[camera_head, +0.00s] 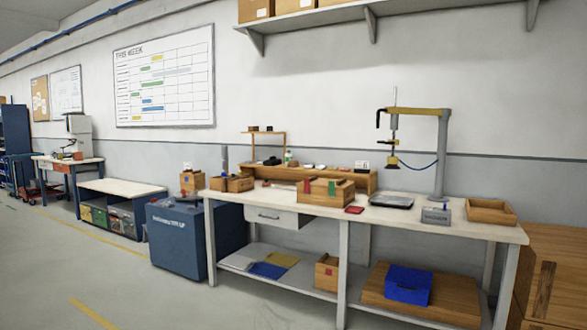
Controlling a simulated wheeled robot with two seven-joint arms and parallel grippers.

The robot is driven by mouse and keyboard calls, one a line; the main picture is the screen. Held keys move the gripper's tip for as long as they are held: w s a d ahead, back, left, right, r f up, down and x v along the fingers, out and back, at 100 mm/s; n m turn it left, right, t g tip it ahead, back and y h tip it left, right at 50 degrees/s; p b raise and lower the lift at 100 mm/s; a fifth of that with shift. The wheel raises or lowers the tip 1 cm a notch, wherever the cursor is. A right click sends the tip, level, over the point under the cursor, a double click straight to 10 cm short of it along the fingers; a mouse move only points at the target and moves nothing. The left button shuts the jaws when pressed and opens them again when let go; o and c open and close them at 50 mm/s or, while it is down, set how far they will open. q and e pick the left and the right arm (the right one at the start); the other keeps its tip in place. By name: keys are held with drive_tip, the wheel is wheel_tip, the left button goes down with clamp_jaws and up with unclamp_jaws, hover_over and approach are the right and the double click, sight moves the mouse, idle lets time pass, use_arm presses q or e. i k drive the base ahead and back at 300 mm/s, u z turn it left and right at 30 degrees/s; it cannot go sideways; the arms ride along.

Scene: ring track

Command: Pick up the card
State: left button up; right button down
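Neither of my grippers is in view. Small flat objects lie on the long workbench (470,230), and I cannot tell for sure which one is the card. A small flat red piece (355,210) lies on the bench top near its front edge, just right of a wooden box (318,197) with red and green marks. A small white upright piece (362,165) stands on the raised wooden shelf behind. A grey block (436,216) with a pale label stands right of a dark tray (391,201).
An empty wooden tray (491,211) and a grey stand (443,150) with an overhead arm occupy the bench's right side. A blue cabinet (180,240) stands left of the bench. The floor (130,290) at front left is clear.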

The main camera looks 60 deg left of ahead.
sight(358, 164)
drive_tip(key=u, duration=2.15)
drive_tip(key=i, duration=1.45)
drive_tip(key=u, duration=0.35)
drive_tip(key=i, duration=2.7)
drive_tip(key=z, duration=0.6)
